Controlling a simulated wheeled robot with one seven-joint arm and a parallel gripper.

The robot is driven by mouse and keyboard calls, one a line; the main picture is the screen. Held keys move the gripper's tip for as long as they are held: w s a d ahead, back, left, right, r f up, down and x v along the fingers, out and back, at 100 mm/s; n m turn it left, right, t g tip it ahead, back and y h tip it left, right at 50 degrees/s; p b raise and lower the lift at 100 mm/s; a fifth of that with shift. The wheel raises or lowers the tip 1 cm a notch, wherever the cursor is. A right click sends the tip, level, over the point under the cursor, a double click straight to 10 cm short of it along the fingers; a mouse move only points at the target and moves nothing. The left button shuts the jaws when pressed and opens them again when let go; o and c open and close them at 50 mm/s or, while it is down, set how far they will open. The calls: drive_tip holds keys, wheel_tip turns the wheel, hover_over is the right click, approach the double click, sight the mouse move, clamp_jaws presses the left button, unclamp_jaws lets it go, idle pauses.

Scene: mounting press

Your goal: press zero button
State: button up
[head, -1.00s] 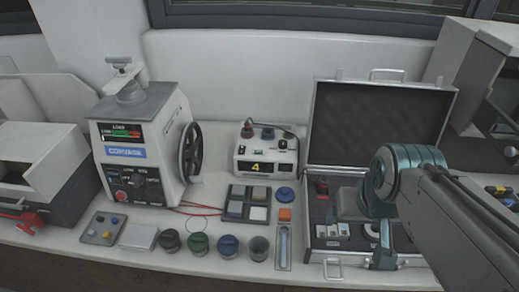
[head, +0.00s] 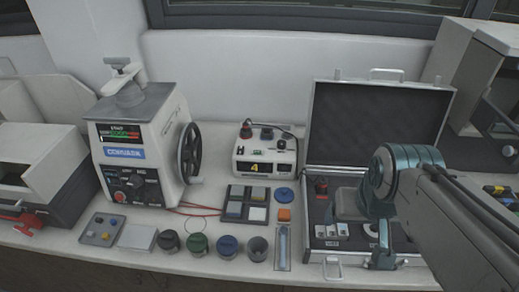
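The mounting press (head: 140,135) stands at the left, with a lit load display (head: 121,133) and a front panel (head: 134,187) of knobs and buttons. A small white box (head: 265,152) with a yellow "4" display stands at the back middle and carries small buttons and dark knobs. I cannot read which button is the zero button on either. My gripper (head: 382,262) hangs at the right, over the front of the open case and well away from both devices. It is partly hidden by my arm, and I cannot tell whether its fingers are open.
The open case (head: 318,256) has its lid up at the right. Several jars, including a green-lidded one (head: 198,243), line the front edge. A tray of square blocks (head: 247,218) sits mid-bench. A press handwheel (head: 191,152) juts right. Cables lie between the press and tray.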

clamp_jaws()
idle(0.3)
idle(1.6)
